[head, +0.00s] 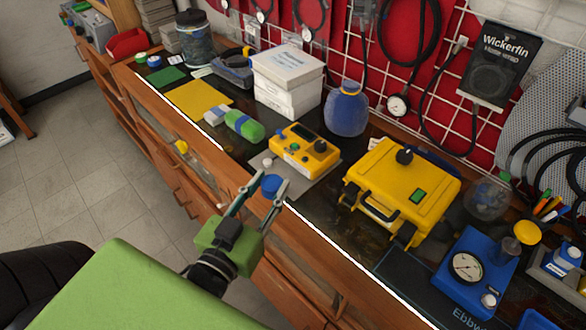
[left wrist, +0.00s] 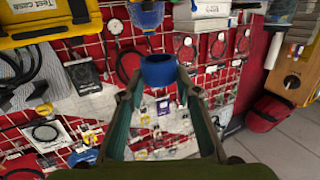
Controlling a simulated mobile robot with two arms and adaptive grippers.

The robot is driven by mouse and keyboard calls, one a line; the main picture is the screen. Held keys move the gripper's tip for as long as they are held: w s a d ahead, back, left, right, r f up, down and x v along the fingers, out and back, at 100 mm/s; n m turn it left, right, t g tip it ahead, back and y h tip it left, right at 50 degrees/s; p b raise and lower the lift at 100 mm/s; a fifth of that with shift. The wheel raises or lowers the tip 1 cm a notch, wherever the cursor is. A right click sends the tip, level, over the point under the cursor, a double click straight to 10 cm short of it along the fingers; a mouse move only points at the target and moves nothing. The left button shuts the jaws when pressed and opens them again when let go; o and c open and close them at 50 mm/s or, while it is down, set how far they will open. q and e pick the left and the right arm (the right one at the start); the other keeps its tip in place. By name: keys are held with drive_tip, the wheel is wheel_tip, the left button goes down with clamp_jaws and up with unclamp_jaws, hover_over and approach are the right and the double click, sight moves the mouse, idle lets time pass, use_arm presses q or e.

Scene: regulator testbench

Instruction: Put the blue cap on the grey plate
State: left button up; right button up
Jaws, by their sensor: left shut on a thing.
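The blue cap (head: 271,186) is between the fingertips of my left gripper (head: 270,182), which is shut on it. In the left wrist view the cap (left wrist: 159,72) shows at the far end between the two fingers. The grey plate (head: 280,169) lies on the dark bench top, partly covered by a yellow device (head: 304,150) with a small screen. In the head view the held cap appears just in front of the plate's near edge, by the bench's front edge; its exact height cannot be told. My right gripper is not in view.
A small white knob-like piece (head: 267,162) is on the plate's left part. A green-and-blue object (head: 243,125) lies left of it. A yellow case (head: 405,185) stands to the right, a blue jar (head: 347,109) and white boxes (head: 287,82) behind.

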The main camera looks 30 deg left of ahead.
use_arm(q)
drive_tip(key=shift+d, duration=0.15)
drive_tip(key=w+a+f, duration=0.1)
drive_tip(key=w+f, duration=0.2)
drive_tip(key=w, duration=0.1)
drive_tip(key=w+a+f+p, duration=0.1)
drive_tip(key=w+f, duration=0.1)
drive_tip(key=w, duration=0.2)
drive_tip(key=w+a+f+p, duration=0.1)
drive_tip(key=w+f, duration=0.2)
drive_tip(key=w, duration=0.1)
drive_tip(key=shift+f, duration=0.35)
drive_tip(key=shift+w+f, duration=0.35)
drive_tip(key=shift+f, duration=0.05)
wheel_tip(320, 180, down, 3)
drive_tip(key=shift+w+a+r+p, duration=0.1)
drive_tip(key=shift+w+p, duration=0.05)
drive_tip(key=shift+p, duration=0.2)
drive_tip(key=shift+f, duration=0.4)
drive_tip(key=o, duration=0.8)
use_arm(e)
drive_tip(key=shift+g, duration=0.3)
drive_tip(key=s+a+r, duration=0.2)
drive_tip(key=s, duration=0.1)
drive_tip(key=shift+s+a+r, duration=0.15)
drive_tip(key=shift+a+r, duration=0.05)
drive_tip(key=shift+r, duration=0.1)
